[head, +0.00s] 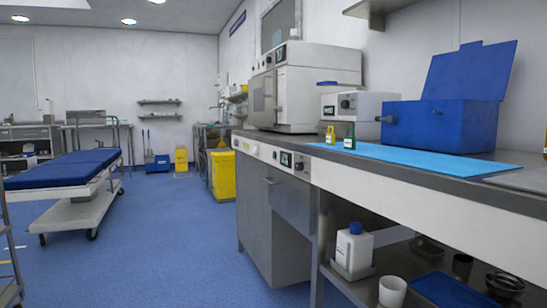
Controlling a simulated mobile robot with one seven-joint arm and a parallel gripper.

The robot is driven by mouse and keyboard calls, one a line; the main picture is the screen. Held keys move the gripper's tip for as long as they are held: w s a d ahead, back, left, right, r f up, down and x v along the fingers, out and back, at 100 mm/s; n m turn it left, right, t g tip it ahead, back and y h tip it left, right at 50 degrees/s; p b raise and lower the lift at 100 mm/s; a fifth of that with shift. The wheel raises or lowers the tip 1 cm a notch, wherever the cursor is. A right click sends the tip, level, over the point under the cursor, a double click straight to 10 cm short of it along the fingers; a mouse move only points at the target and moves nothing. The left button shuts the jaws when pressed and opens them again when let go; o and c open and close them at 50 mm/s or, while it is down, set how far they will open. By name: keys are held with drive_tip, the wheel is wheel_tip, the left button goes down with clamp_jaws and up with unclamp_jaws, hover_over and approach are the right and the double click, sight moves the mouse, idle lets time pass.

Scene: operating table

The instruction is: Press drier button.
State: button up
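No unit in the head view is clearly labelled as the drier. A large white boxy machine (325,75) with a front door and a small dark display (281,54) stands on the counter at centre right. A smaller white unit (372,103) with a dark round control on its front stands to its right. Individual buttons are too small to tell apart. My gripper is not in view.
The counter (420,196) runs along the right side, with a blue open-lidded box (440,124), a light-blue mat (420,158) and small yellow and green bottles. A shelf below holds a white bottle (354,248). A blue-topped trolley (65,170) stands left. The blue floor (165,240) between is clear.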

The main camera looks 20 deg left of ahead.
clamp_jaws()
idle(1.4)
